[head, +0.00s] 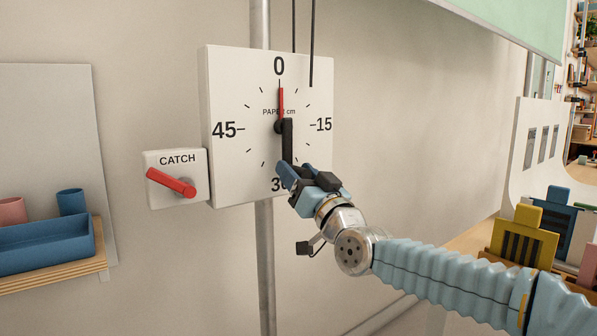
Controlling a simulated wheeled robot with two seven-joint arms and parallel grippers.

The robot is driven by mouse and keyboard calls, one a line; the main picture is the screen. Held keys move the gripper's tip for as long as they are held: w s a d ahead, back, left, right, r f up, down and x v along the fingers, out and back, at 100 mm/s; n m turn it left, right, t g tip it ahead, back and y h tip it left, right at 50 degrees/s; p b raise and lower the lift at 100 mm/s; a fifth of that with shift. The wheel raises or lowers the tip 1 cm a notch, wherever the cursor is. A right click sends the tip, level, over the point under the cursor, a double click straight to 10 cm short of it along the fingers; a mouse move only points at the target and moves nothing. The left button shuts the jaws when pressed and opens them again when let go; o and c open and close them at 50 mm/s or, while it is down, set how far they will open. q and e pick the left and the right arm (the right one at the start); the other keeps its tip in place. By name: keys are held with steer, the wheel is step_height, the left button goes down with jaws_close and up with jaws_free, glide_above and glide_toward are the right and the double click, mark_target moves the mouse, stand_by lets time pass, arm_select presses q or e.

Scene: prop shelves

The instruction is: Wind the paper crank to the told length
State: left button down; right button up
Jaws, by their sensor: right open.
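A white square dial box (230,98) marked PAPER cm, with 0, 15, 30 and 45 around it, is mounted on a grey pole. Its red pointer (281,102) points up at 0. A black crank arm (288,145) hangs down from the dial's centre. My right gripper (292,178) is at the crank's lower end, in front of the 30; its fingers are open and partly hide the crank's end. A white CATCH box (160,160) with a red lever (171,182) is to the left of the dial; the lever slopes down to the right. My left gripper is not in view.
Two dark cords (312,45) run up from the dial box. A green sheet (530,22) hangs at the top right. A wooden shelf (60,272) with a blue tray (45,245) is at the left. Yellow and blue items (522,232) stand at the right beyond my right arm.

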jaws_close()
stand_by(0.4)
